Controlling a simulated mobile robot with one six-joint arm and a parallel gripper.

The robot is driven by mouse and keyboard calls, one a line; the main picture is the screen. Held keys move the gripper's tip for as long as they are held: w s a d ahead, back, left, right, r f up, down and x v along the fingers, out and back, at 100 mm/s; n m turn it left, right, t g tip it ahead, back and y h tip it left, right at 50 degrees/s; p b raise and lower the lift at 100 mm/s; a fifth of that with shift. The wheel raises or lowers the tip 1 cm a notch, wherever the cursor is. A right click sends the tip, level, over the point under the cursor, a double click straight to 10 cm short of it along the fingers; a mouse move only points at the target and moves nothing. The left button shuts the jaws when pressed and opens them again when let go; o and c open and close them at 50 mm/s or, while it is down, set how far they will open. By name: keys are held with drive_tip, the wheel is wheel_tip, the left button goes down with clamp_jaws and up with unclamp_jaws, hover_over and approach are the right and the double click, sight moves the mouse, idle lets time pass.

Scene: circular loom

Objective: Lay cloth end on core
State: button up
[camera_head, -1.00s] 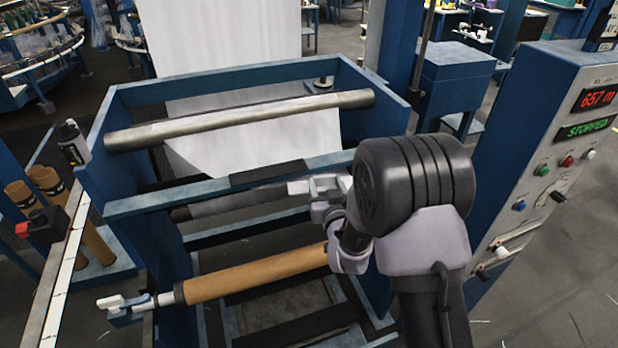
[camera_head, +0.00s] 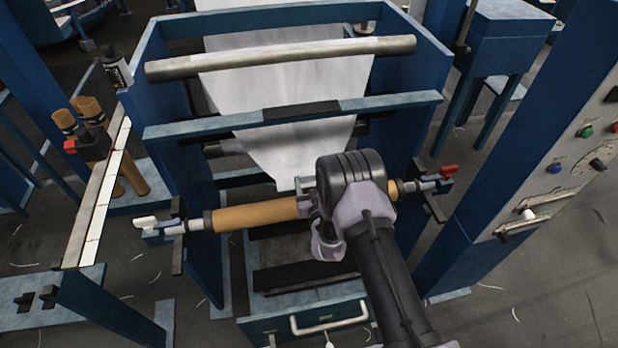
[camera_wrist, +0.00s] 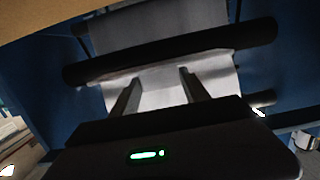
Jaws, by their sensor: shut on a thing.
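The white cloth (camera_head: 290,130) comes down from the roller at the back, passes behind the blue crossbar and narrows towards my gripper (camera_head: 303,186). My gripper is shut on the cloth's lower end, at the core. The core (camera_head: 250,215) is a brown tube lying across the front of the loom frame, and my wrist hides part of its middle and right. In the wrist view, my gripper (camera_wrist: 160,84) has cloth (camera_wrist: 158,98) between its fingers. The brown surface at top left seems to be the core (camera_wrist: 45,18). Exact contact between cloth and core cannot be told.
A steel roller (camera_head: 280,58) and a blue crossbar (camera_head: 220,122) span the frame above. A white-handled holder (camera_head: 160,226) and a red-tipped one (camera_head: 435,180) flank the core. Spare tubes (camera_head: 90,110) stand at left. A control panel (camera_head: 560,170) stands at right.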

drive_tip(key=shift+f+b, duration=1.7)
drive_tip(key=shift+f, duration=1.4)
drive_tip(key=shift+r, duration=0.15)
drive_tip(key=shift+f+b, duration=0.95)
drive_tip(key=shift+f, duration=0.15)
drive_tip(key=shift+f, duration=0.15)
drive_tip(key=o, duration=1.6)
drive_tip(key=p+v, duration=0.6)
drive_tip(key=v, duration=1.1)
drive_tip(key=shift+s, duration=0.2)
